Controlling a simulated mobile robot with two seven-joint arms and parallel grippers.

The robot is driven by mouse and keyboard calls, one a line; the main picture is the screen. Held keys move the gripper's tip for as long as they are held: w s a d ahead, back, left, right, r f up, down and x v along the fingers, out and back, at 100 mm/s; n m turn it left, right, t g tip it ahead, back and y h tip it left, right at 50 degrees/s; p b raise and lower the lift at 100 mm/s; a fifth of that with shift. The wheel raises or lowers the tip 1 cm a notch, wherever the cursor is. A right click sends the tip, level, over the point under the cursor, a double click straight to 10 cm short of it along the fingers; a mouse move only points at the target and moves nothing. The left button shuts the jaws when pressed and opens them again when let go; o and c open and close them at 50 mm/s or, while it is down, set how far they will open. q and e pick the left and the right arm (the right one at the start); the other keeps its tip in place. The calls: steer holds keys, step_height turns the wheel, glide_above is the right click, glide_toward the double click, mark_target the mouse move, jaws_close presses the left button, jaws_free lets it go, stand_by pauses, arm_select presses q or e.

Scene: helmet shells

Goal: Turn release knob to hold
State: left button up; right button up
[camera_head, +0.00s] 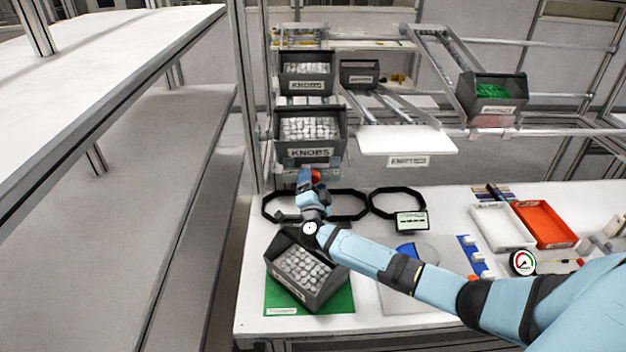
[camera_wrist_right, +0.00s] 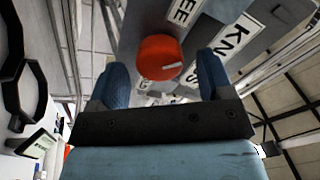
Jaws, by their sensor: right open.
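The release knob (camera_wrist_right: 160,58) is round and red with a short white pointer mark. It sits on a grey panel, and the mark points to the right in the right wrist view. In the head view the red knob (camera_head: 316,176) shows just below the front knobs bin, partly hidden by my gripper. My right gripper (camera_wrist_right: 163,72) is open, with one blue finger on each side of the knob in the picture. Whether the fingers touch it I cannot tell. The gripper also shows in the head view (camera_head: 307,180). My left gripper is not in view.
Grey bins labelled KNOBS (camera_head: 311,154) stand above the knob on the rack. A tilted grey bin of pale parts (camera_head: 276,268) rests on a green mat (camera_head: 340,302) below my arm. Black frames (camera_head: 398,191) lie nearby. A metal post (camera_head: 243,100) stands left of the rack.

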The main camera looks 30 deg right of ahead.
steer(key=shift+w+d+r, duration=0.1)
steer(key=shift+w+d, duration=0.2)
steer(key=shift+w, duration=0.15)
steer(key=c, duration=0.9)
